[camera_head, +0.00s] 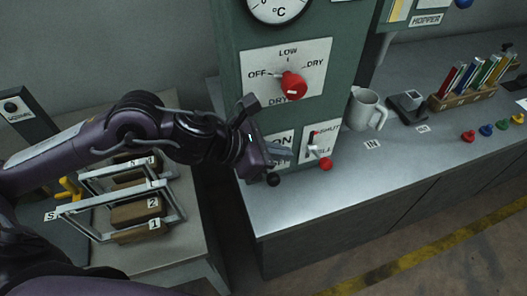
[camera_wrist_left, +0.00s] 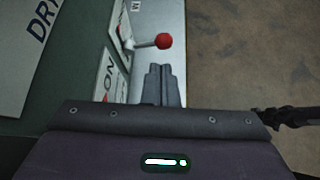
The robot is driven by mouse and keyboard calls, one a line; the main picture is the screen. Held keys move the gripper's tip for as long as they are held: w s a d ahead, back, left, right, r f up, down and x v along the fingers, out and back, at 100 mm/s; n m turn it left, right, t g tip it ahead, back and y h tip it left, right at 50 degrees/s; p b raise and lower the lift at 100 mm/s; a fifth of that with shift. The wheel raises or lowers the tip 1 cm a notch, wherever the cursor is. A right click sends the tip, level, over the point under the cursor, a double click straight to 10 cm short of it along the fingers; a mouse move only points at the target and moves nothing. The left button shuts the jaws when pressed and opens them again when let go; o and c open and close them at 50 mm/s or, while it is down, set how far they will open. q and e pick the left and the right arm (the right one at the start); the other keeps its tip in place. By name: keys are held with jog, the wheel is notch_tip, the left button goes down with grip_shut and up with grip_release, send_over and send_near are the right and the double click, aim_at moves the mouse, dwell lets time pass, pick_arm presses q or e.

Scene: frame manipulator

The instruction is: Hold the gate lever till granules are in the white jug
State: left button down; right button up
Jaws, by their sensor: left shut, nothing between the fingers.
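The gate lever (camera_head: 313,148), with a red ball knob (camera_head: 326,164), is on a white plate partly reading SHUT on the green machine. The red knob also shows in the left wrist view (camera_wrist_left: 164,41), just beyond my fingertips. My left gripper (camera_head: 290,153) is shut and empty, in front of the ON plate and a little left of the lever. In the wrist view its fingers (camera_wrist_left: 160,69) lie together, apart from the knob. The white jug (camera_head: 363,112) stands upright on the grey counter right of the machine, handle to the right. Its contents cannot be made out. My right gripper is out of view.
A red dial (camera_head: 292,85) sits above the lever, and a black knob (camera_head: 273,180) below the ON plate. A scale-like device (camera_head: 408,106), a wooden rack (camera_head: 465,95) and several coloured knobs stand farther right. The counter front (camera_head: 315,205) is clear.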

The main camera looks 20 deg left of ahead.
pick_arm(q)
jog(key=b+v, duration=0.1)
jog(key=v, duration=0.3)
jog(key=shift+s, duration=0.1)
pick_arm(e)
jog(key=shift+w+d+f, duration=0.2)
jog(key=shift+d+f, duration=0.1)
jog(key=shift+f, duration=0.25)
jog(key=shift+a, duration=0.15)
